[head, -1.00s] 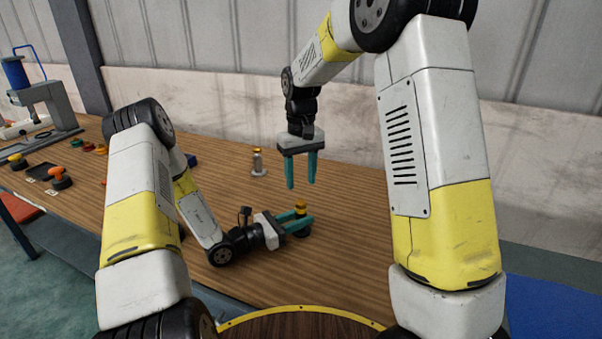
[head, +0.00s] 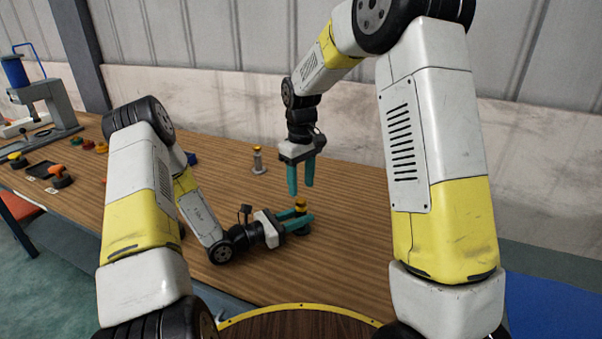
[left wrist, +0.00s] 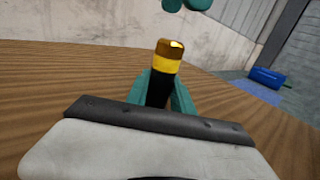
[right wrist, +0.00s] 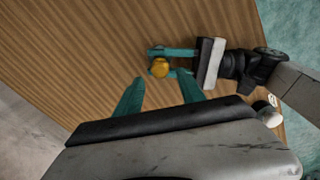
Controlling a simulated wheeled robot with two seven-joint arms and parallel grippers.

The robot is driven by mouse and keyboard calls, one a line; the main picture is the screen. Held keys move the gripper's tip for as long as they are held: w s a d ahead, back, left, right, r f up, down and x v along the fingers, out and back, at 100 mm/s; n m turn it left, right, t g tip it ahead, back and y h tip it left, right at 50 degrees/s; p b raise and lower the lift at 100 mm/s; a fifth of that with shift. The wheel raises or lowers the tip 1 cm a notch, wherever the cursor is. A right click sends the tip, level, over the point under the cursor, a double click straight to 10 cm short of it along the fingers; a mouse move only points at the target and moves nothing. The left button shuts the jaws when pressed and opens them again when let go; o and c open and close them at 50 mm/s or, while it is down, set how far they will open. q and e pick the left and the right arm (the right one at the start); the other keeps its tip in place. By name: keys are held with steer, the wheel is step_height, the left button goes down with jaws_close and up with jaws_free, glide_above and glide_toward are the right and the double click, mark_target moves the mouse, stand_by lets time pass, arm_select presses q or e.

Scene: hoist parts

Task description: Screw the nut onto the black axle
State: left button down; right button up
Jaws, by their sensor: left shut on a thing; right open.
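The black axle (left wrist: 158,92) stands upright between the fingers of my left gripper (head: 306,222), which is shut on it low over the table. A yellow band and a shiny brass-coloured top (left wrist: 168,48), which looks like the nut, sit at its upper end. I cannot tell how far the nut is threaded. From above, the yellow-gold top (right wrist: 159,68) shows in the right wrist view. My right gripper (head: 300,188) is open and empty, pointing down just above the axle. Its fingertips also show at the top of the left wrist view (left wrist: 186,4).
A grey post with a yellow top (head: 258,160) stands behind on the wooden table (head: 345,225). A press-like machine (head: 45,105) and several coloured knobs (head: 60,175) are at the left. The table right of the axle is clear.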

mark_target(301, 199)
steer(key=shift+f, duration=2.3)
jaws_close()
steer(key=shift+o, duration=0.9)
jaws_free()
steer(key=shift+r, duration=0.15)
